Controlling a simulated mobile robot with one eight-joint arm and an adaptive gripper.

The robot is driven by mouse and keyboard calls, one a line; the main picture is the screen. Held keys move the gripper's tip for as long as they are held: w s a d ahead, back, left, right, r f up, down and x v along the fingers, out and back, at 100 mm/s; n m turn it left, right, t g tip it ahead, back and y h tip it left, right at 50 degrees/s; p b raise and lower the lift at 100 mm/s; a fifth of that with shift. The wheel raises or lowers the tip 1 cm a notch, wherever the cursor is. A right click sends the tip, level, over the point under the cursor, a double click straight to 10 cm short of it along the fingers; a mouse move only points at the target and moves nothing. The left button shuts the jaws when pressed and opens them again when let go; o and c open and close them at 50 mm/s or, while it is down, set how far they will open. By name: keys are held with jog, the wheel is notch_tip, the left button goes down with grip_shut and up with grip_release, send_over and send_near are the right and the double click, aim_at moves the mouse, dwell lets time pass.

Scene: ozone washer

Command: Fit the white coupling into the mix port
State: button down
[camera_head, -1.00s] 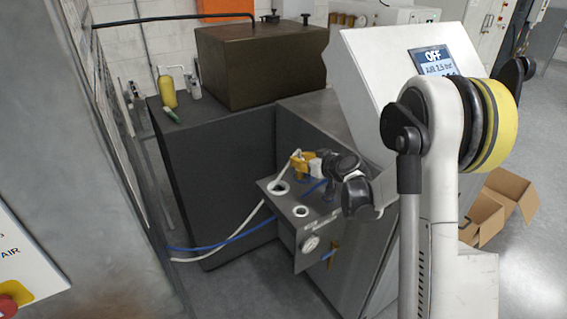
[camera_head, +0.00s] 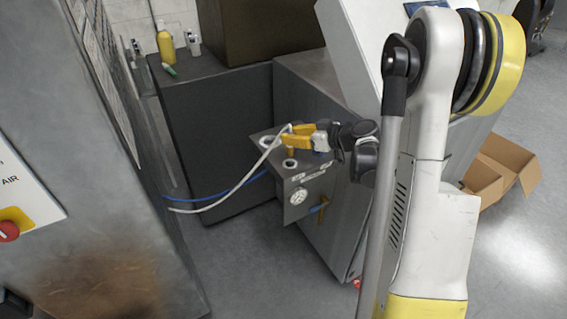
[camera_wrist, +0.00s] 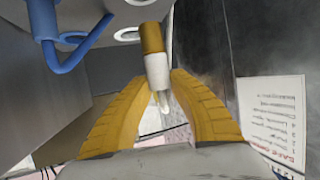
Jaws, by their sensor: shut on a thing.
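The white coupling (camera_wrist: 158,72), with a brass-coloured end, is between the yellow fingers of my gripper (camera_wrist: 163,80) in the wrist view. In the head view my gripper (camera_head: 294,138) is over the grey bracket plate (camera_head: 300,178) on the cabinet side, and a white hose (camera_head: 247,178) runs up to it. The coupling is too small to make out there. The plate has a round port at the front (camera_head: 290,163) and another further back (camera_head: 266,142). In the wrist view a port ring (camera_wrist: 127,35) lies left of the brass end, apart from it. Which one is the mix port is unclear.
A blue hose elbow (camera_wrist: 58,45) enters the plate at left in the wrist view. A pressure gauge (camera_head: 300,197) and a brass valve (camera_head: 322,208) sit on the bracket's side. A dark cabinet (camera_head: 225,130) stands behind. An open carton (camera_head: 500,170) lies on the floor at right.

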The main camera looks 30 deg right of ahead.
aim_at(291, 153)
notch_tip(291, 153, down, 7)
jog(key=b, duration=0.2)
jog(key=shift+f+b, duration=0.1)
jog(key=shift+b, duration=0.2)
jog(key=shift+f, duration=0.25)
jog(key=c, duration=1.3)
grip_release()
jog(key=shift+r, duration=0.1)
jog(key=shift+r, duration=0.1)
